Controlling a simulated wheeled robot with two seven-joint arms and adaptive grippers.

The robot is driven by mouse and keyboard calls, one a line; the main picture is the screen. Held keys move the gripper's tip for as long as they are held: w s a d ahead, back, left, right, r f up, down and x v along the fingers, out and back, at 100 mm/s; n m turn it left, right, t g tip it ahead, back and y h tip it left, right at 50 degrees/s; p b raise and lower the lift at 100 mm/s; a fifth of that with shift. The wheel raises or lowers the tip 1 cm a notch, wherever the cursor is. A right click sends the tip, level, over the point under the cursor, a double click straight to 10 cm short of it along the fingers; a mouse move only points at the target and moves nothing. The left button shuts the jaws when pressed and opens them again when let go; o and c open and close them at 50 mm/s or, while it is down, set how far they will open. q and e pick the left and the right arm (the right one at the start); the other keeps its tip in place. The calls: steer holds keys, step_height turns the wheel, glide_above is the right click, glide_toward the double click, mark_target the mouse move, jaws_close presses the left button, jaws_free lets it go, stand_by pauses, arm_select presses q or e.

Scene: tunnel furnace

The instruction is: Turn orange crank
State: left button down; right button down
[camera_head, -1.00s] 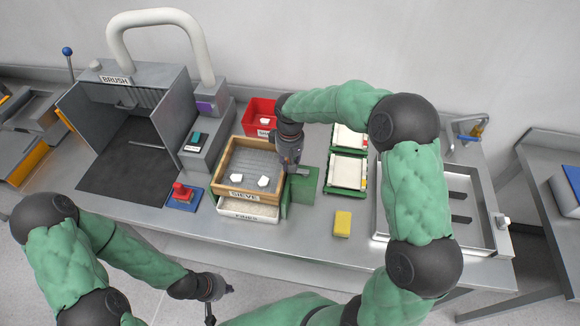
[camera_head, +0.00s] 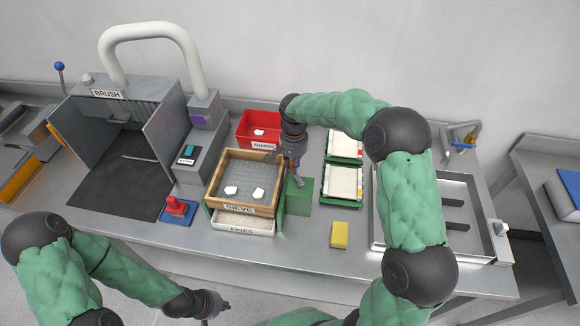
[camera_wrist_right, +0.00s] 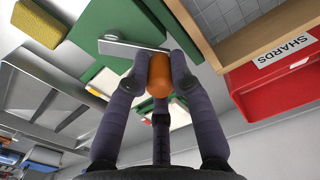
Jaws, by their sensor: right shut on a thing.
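In the right wrist view the orange crank knob (camera_wrist_right: 160,75) sits between the fingers of my right gripper (camera_wrist_right: 158,68), which is shut on it. A flat grey crank arm (camera_wrist_right: 130,47) runs from the knob, in front of a green block (camera_wrist_right: 110,20). In the head view my right gripper (camera_head: 291,165) is at the right side of the sieve (camera_head: 240,209), above the green block (camera_head: 300,195); the knob is hidden there. White pieces (camera_head: 258,193) lie in the sieve, over the fines tray (camera_head: 243,224). My left gripper (camera_head: 212,304) is low at the front; its fingers are unclear.
A red shards bin (camera_head: 244,141) stands behind the sieve. Green-framed trays (camera_head: 342,183), a yellow sponge (camera_head: 339,235) and a metal tray (camera_head: 383,240) lie to the right. A red button (camera_head: 174,204) and brush box (camera_head: 95,150) are left.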

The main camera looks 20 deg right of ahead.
steer(key=s+d+m+b, duration=0.1)
steer(key=m, duration=0.4)
steer(key=s+d+m, duration=0.1)
steer(key=d+m, duration=0.1)
steer(key=m, duration=0.3)
steer(key=s+d+m+b, duration=0.1)
steer(key=d+m, duration=0.1)
steer(key=m, duration=0.3)
steer(key=shift+s+d+b, duration=0.25)
steer(key=shift+s+b, duration=0.05)
steer(key=shift+b, duration=0.05)
steer(key=shift+s+a+m+b, duration=0.1)
steer(key=shift+s+m+b, duration=0.45)
steer(key=shift+m, duration=1.1)
steer(key=shift+s+a+m+b, duration=0.1)
steer(key=shift+s+m, duration=0.7)
steer(key=shift+m, duration=0.8)
steer(key=shift+s+m+b, duration=0.35)
steer(key=shift+s+m, duration=0.35)
steer(key=shift+m, duration=0.95)
